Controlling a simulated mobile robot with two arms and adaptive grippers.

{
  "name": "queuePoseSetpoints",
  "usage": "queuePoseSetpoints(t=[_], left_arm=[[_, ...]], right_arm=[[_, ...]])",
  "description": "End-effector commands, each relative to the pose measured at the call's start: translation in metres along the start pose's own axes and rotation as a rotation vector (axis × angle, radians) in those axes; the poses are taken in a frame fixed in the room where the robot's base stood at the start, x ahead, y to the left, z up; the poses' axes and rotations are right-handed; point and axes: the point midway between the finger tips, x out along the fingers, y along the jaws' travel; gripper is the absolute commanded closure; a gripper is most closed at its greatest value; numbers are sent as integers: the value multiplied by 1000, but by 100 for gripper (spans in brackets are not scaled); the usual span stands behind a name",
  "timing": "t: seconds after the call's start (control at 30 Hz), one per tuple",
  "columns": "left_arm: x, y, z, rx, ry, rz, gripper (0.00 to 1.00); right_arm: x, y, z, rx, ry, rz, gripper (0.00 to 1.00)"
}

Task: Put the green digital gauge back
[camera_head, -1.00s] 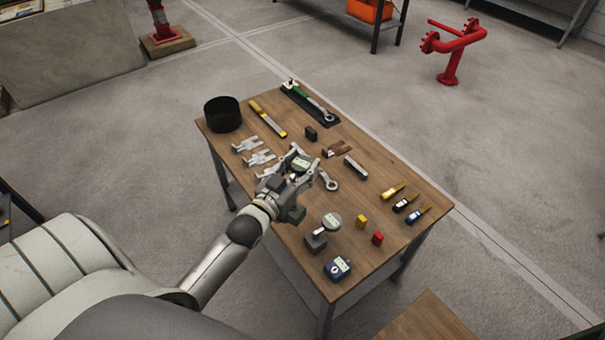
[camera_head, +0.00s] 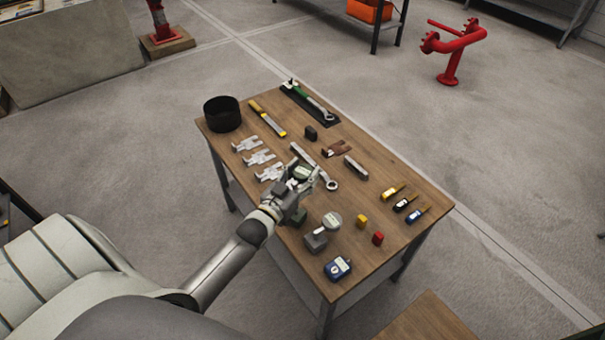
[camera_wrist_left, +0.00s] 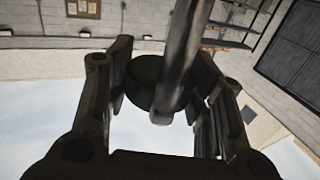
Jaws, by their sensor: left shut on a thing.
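The green digital gauge (camera_head: 302,173) is small, with a round face and a dark rim. My left gripper (camera_head: 306,179) is shut on it and holds it over the near-left part of the wooden table. In the left wrist view the gauge (camera_wrist_left: 146,72) is a dark round shape between the finger linkages, partly hidden by a dark bar in front. The exact contact of the fingers is hard to make out. My right gripper is not in view.
A grey dial gauge (camera_head: 332,221), a grey block (camera_head: 315,240), a blue device (camera_head: 338,268) and yellow (camera_head: 361,222) and red (camera_head: 377,238) blocks are nearer. A black bin (camera_head: 222,114) stands far left.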

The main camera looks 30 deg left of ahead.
Motion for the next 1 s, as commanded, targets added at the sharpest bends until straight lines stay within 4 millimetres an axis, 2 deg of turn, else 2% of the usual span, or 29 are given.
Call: queuePoseSetpoints(t=[0.1,0.13,0.3,0.7,0.87,1.0], left_arm=[[1,0,0,0,6,0,100],[0,0,3,0,0,0,50],[0,0,2,0,-1,0,30],[-3,0,0,0,-2,0,30],[-24,0,2,0,-3,0,30],[-53,0,2,0,-4,0,30]], right_arm=[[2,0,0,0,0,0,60],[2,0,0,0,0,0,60],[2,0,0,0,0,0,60],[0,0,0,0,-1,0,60],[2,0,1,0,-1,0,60],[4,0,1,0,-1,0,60]])
